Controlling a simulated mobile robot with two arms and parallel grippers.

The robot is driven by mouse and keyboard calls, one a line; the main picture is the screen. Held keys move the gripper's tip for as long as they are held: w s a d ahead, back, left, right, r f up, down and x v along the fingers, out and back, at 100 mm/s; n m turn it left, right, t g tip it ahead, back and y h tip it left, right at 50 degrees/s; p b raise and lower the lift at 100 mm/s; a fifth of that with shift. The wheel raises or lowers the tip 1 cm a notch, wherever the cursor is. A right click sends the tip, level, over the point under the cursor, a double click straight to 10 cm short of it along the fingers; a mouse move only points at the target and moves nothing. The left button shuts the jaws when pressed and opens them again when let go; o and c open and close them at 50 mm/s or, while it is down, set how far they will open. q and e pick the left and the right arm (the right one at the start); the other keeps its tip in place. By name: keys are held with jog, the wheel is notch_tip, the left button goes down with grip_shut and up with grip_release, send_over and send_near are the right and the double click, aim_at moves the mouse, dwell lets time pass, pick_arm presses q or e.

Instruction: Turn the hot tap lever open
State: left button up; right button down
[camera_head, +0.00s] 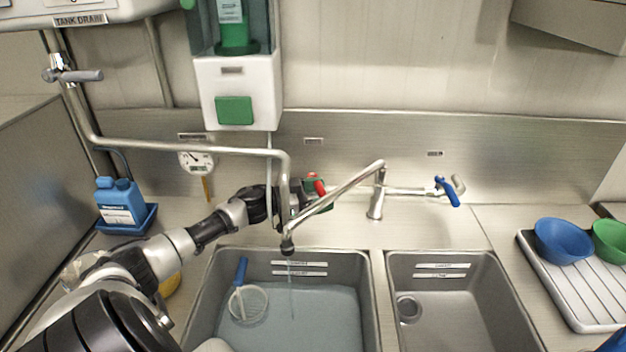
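The hot tap lever (319,187) is red and sits left of the swing tap (376,205), behind the left sink basin. My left arm reaches in from the lower left, and my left gripper (312,197) is at the red lever. The vertical drain pipe hides part of the gripper, so I cannot tell whether its fingers are shut on the lever or only beside it. The blue lever (447,192) is at the tap's right end. The tap spout (288,246) hangs over the left basin, with a thin faint line below it. My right gripper is not in view.
The left basin (369,300) holds water, a strainer (246,305) with a blue handle. The right basin (480,300) looks empty. A drain pipe (200,148) crosses close to my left wrist. A blue jug (121,203) stands left; bowls (563,243) sit on a rack at right.

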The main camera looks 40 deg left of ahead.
pick_arm(q)
jog(key=shift+w+d+r+n+t+y+p, duration=0.25)
jog(key=shift+w+n+t+y+p, duration=0.15)
jog(key=shift+n+y+p, duration=0.25)
jog(key=shift+f, duration=0.15)
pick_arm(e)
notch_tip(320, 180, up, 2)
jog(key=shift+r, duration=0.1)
pick_arm(q)
jog(key=o, duration=1.3)
jog(key=shift+f, duration=0.1)
